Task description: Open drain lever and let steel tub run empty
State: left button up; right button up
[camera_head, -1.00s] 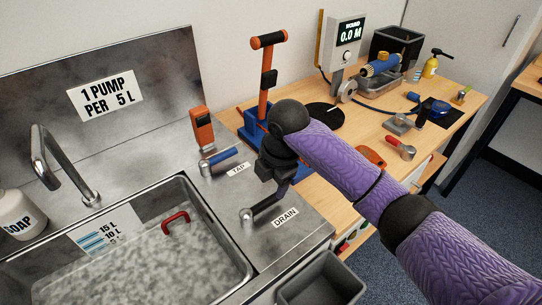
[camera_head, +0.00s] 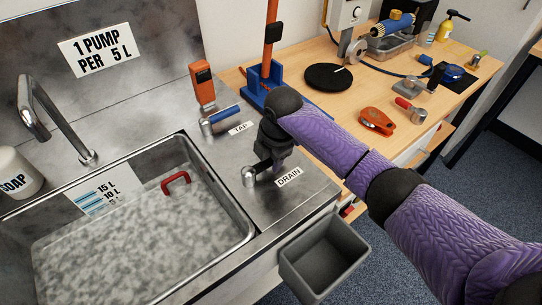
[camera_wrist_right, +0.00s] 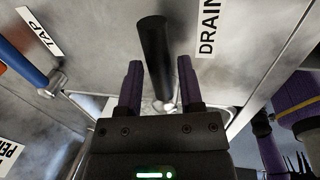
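The steel tub (camera_head: 243,232) holds cloudy grey liquid, with a red handle-like piece (camera_head: 176,182) showing at its surface. The drain lever (camera_head: 249,177) has a metal pivot and a dark handle, beside the DRAIN label (camera_head: 289,177) on the steel counter. My right gripper (camera_head: 268,166) is down at the lever and hides much of its handle. In the right wrist view the black handle (camera_wrist_right: 155,50) lies between the two purple fingers of my open right gripper (camera_wrist_right: 160,82), with gaps on both sides. My left gripper is not in view.
The blue-handled tap lever (camera_head: 221,115) and an orange device (camera_head: 202,85) stand just behind the drain lever. A spout (camera_head: 40,100) and soap bottle (camera_head: 18,175) are at left. A grey bin (camera_head: 322,258) hangs at the counter's front. The wooden bench (camera_head: 345,110) holds tools.

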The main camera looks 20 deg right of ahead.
grip_shut()
dwell(1.1)
